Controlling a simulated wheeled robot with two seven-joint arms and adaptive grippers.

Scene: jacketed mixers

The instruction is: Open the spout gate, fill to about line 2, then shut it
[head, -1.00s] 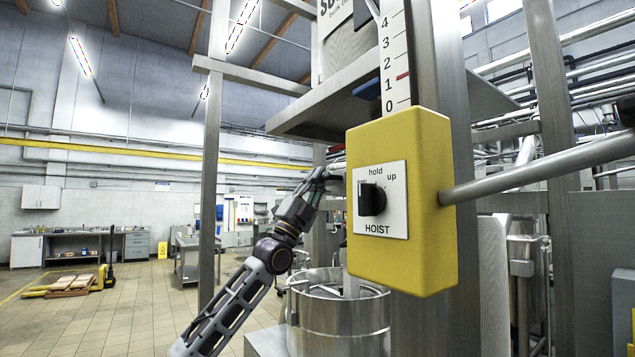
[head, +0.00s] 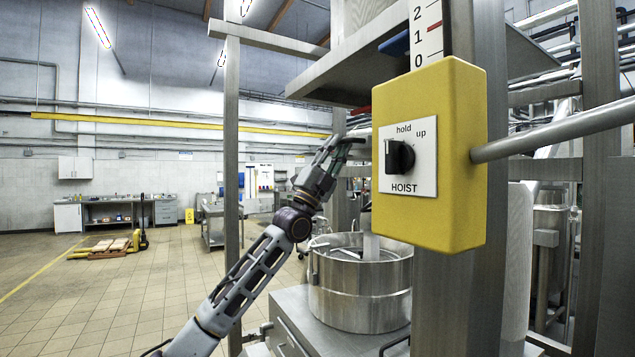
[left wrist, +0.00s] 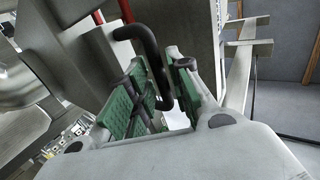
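My left gripper (head: 345,145) is raised to the left of the yellow hoist box, over the steel bowl (head: 360,290). In the left wrist view its green-padded fingers (left wrist: 157,92) are apart, with a black bent handle (left wrist: 152,50) between them. I cannot tell whether the pads touch it. A red part (head: 361,110) shows near the gripper, under the steel hopper platform (head: 345,75). The number strip (head: 426,32) shows 0, 1 and 2, with a red mark between 1 and 2. The bowl's contents are mostly hidden. My right gripper is out of view.
The yellow hoist box (head: 465,155) has a black knob (head: 399,157) under the word hold. It stands close in front with a steel post behind it.

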